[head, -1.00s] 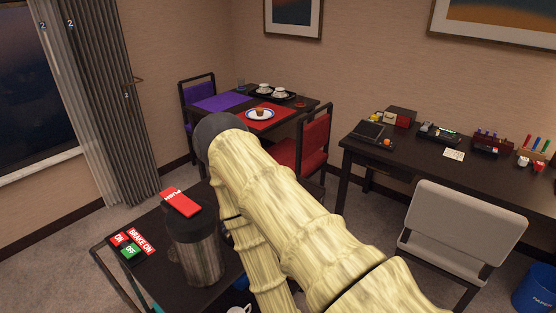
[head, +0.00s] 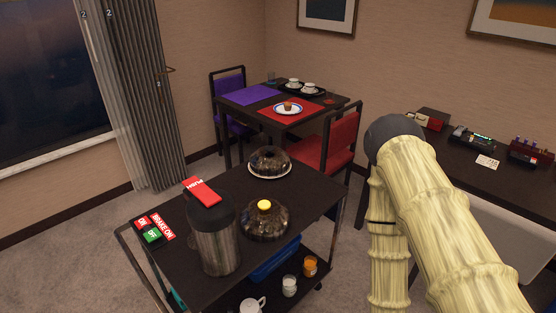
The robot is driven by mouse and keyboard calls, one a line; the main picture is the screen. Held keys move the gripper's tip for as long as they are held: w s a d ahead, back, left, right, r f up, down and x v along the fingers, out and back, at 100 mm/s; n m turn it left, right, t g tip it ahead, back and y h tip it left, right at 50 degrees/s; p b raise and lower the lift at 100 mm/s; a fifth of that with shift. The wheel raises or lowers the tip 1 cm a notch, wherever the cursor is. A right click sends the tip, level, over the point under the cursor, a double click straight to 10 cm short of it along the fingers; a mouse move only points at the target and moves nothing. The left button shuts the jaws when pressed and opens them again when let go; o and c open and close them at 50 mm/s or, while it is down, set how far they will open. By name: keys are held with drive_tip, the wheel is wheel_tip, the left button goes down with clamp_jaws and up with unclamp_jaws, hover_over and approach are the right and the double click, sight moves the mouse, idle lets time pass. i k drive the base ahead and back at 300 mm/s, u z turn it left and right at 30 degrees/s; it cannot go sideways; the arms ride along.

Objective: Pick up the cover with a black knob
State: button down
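A dark, shiny domed cover (head: 270,158) sits on a white plate (head: 270,175) at the back of the dark trolley's top. Its knob looks dark, but is hard to make out against the dome. A second, similar domed cover (head: 264,226) with a bright yellow knob (head: 264,205) stands nearer, beside a steel flask. My yellowish arm is at the right of the head view, apart from both covers. My gripper is outside the picture.
The steel flask (head: 215,245) with a red PUSH lid stands at the trolley's front left, by brake buttons (head: 152,234). The lower shelf holds a blue container (head: 275,258), a white cup (head: 252,304) and glasses. A red chair (head: 338,148) and dining table stand behind; a desk is at right.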

sight(266, 161)
drive_tip(key=z, duration=1.85)
drive_tip(key=i, duration=1.15)
drive_tip(key=u, duration=1.9)
